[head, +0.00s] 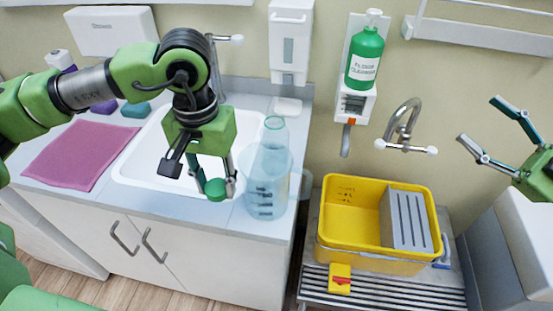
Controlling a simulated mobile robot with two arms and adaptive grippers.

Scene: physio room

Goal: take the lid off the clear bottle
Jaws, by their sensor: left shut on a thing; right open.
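The clear bottle (273,135) stands upright near the counter's right end, its narrow top uncovered. Its lower part overlaps a clear bluish jug (268,193) with a handle; I cannot tell if it is behind or inside it. My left gripper (215,184) points down and is shut on a round green lid (215,189), to the left of the bottle and jug and apart from the bottle's top. My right gripper (479,119) is open and empty at the far right, in front of the wall.
A white sink (150,165) lies behind and below my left gripper, with a pink cloth (80,153) to its left. A yellow bucket (345,235) stands on a metal grate at right. A green pump bottle (365,57) hangs on the wall above a tap (402,125).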

